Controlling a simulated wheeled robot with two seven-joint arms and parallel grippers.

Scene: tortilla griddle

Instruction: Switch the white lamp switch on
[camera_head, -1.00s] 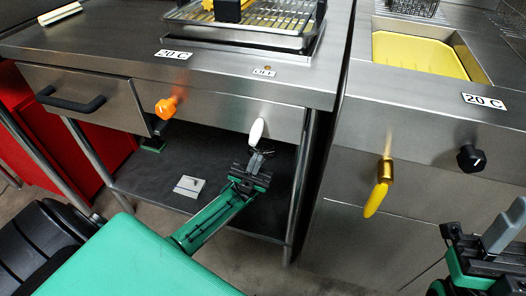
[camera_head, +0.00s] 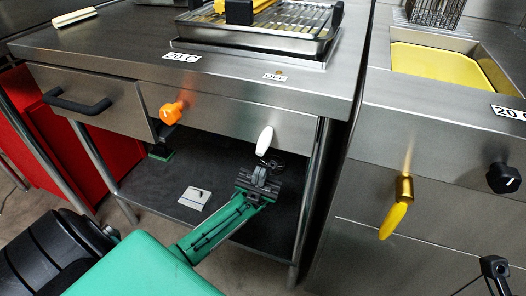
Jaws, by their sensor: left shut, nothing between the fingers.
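The white lamp switch (camera_head: 264,141) is a small white lever on the front panel of the steel counter (camera_head: 225,117). It stands nearly upright, its top leaning slightly right. A label above it on the counter edge reads "OFF" (camera_head: 274,76). My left gripper (camera_head: 267,170) is shut and empty, just below the switch's lower end. I cannot tell whether its fingertips touch the switch. A part of my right gripper (camera_head: 495,267) shows at the lower right edge, far from the switch; its fingers are mostly out of frame.
An orange knob (camera_head: 171,112) sits left of the switch, beside a drawer with a black handle (camera_head: 77,106). A griddle tray (camera_head: 262,38) stands on top. The fryer at right has a yellow lever (camera_head: 396,216) and a black knob (camera_head: 503,178). The lower shelf holds a small grey plate (camera_head: 194,198).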

